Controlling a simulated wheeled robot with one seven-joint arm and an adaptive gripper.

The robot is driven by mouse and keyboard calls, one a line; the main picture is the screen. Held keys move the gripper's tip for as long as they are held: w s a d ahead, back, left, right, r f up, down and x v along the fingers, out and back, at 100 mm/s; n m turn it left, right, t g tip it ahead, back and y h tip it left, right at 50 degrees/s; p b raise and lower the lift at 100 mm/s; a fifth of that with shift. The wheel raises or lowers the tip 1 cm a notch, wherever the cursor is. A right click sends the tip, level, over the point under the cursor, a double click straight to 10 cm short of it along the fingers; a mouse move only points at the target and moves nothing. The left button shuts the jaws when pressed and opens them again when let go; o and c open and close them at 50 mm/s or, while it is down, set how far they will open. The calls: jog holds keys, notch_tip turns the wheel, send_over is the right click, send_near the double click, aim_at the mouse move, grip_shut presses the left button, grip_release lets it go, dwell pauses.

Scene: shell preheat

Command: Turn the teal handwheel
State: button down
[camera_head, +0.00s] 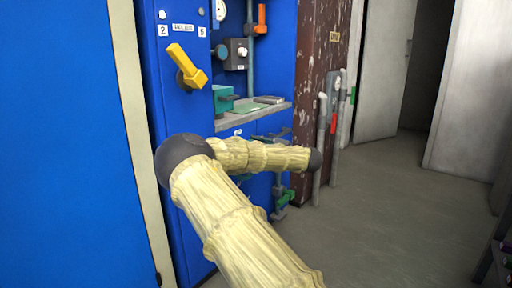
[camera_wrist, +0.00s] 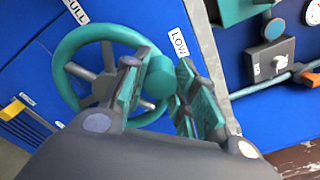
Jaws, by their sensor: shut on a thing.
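The teal handwheel (camera_wrist: 74,39) fills the upper left of the wrist view, with grey spokes and a teal knob (camera_wrist: 159,76) at the right side of its rim. My gripper (camera_wrist: 160,84) has a teal-padded finger on either side of this knob and is shut on it. The fingers hide part of the rim and spokes. In the head view my arm crosses in front of the lower panel, and neither my gripper nor the handwheel can be clearly made out.
A blue cabinet panel (camera_head: 172,130) carries a yellow lever (camera_head: 187,65) and a grey shelf (camera_head: 250,117). A grey switch box (camera_wrist: 272,62) and an orange-handled pipe valve (camera_wrist: 311,77) lie right of the wheel. LOW (camera_wrist: 179,42) is labelled beside it. Open floor (camera_head: 400,220) lies right.

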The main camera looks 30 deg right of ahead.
jog(key=shift+f, duration=0.2)
jog(key=c, duration=1.1)
grip_release()
jog(key=shift+c, duration=0.2)
jog(key=shift+s+d, duration=0.1)
jog(key=v, duration=1.1)
jog(key=shift+s, duration=0.4)
jog(key=shift+w, duration=0.1)
jog(key=x, duration=1.1)
jog(key=shift+w+r, duration=0.1)
jog(key=shift+w, duration=0.3)
